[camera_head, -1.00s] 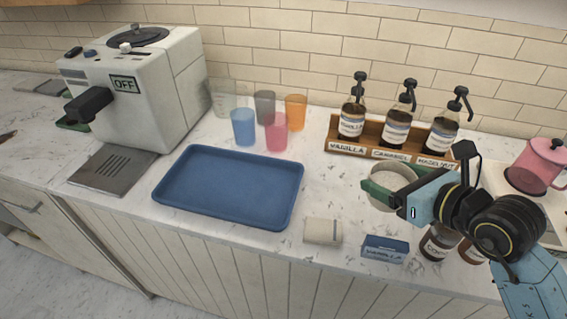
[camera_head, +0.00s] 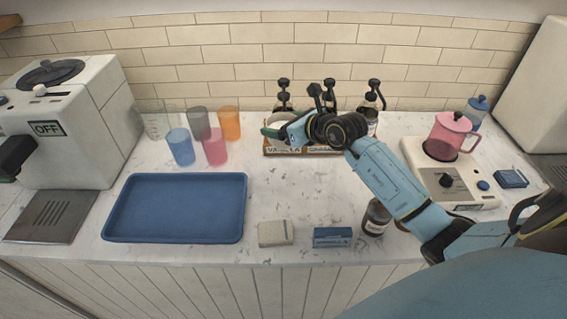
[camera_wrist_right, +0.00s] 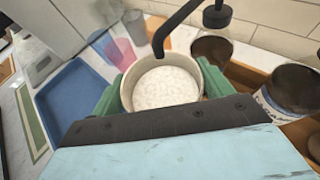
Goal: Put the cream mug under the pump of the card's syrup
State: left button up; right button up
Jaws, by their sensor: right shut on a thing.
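The cream mug (camera_head: 281,118) is at the left end of the syrup rack, in front of the vanilla bottle (camera_head: 284,99). My right gripper (camera_head: 275,131) is shut on the mug, with green fingers on both sides of it. In the right wrist view the mug (camera_wrist_right: 166,84) is upright with a pale speckled inside, and a black pump spout (camera_wrist_right: 160,45) reaches over its far rim. The card (camera_head: 333,237) lies at the counter's front; it read VANILLA in the earlier view. My left gripper is not in view.
The wooden rack (camera_head: 270,151) also holds the caramel bottle and the hazelnut bottle (camera_head: 372,112), partly hidden by my arm. Coloured cups (camera_head: 214,147) stand left of it. A blue tray (camera_head: 176,208) and a folded cloth (camera_head: 275,234) lie in front. The middle counter is clear.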

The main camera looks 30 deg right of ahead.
jog(key=f, duration=0.5)
jog(key=shift+w+d+f+b, duration=0.2)
jog(key=shift+d+b, duration=0.05)
jog(key=shift+b, duration=0.05)
jog(key=shift+f+b, duration=0.45)
jog(key=shift+f, duration=1.85)
jog(key=shift+f, duration=0.2)
jog(key=o, duration=0.7)
jog(key=shift+s+f, duration=0.1)
jog(key=shift+f, duration=0.05)
jog(key=o, duration=0.5)
jog(key=shift+a, duration=0.1)
